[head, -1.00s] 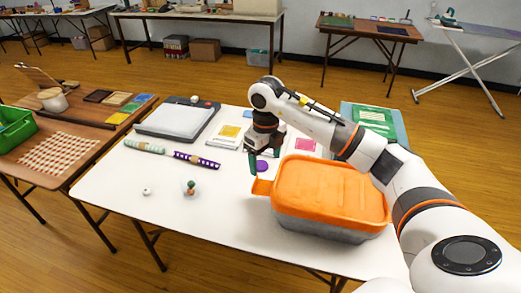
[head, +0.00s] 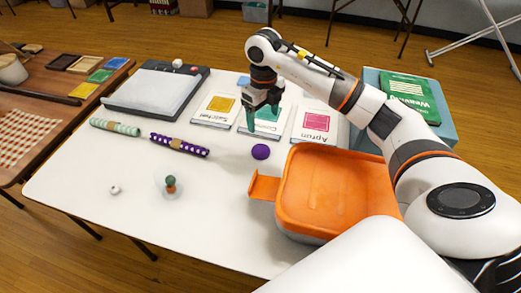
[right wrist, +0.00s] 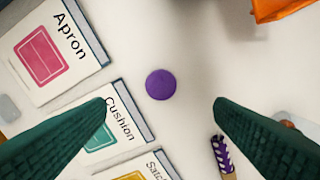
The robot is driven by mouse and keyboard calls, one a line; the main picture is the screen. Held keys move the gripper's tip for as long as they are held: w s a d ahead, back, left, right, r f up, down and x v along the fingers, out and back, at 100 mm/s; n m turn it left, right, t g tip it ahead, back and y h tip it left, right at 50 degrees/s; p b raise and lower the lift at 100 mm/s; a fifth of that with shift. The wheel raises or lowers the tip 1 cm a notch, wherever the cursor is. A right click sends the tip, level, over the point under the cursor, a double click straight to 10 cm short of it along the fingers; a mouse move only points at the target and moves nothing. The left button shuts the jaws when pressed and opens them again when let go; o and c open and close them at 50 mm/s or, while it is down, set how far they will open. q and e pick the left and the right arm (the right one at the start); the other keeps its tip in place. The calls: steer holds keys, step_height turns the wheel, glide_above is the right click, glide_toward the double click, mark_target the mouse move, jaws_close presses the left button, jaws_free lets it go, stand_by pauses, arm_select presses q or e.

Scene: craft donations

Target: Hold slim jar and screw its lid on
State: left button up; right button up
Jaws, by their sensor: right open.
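A purple round disc (head: 260,152), which looks like a lid, lies flat on the white table; it also shows in the right wrist view (right wrist: 160,84). A small clear jar (head: 170,186) with green and brown pieces visible in it stands at the table's front left. Its outline is faint, and a finger partly hides it in the right wrist view. My right gripper (head: 263,124) is open and empty above the table, just behind the disc in the head view. In the right wrist view its green fingers (right wrist: 160,104) are wide apart, with the disc beyond them. My left gripper is not in view.
An orange-lidded box (head: 335,190) stands right of the disc. Apron (head: 317,123), Cushion (head: 258,122) and yellow-marked (head: 218,108) booklets lie behind. Two patterned rolls (head: 180,145), a small white bead (head: 115,189) and a paper trimmer (head: 155,88) lie left. The table's front left is mostly clear.

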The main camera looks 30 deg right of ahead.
steer(key=f, duration=0.1)
glide_above(261, 150)
steer(key=shift+d+f, duration=0.15)
steer(key=shift+f, duration=1.6)
steer(key=shift+d+f, duration=0.15)
steer(key=shift+f, duration=1.6)
steer(key=f, duration=0.3)
steer(key=f+p, duration=0.1)
steer(key=f, duration=0.1)
steer(key=shift+s+a+f, duration=0.1)
steer(key=shift+a, duration=0.2)
steer(key=c, duration=1.1)
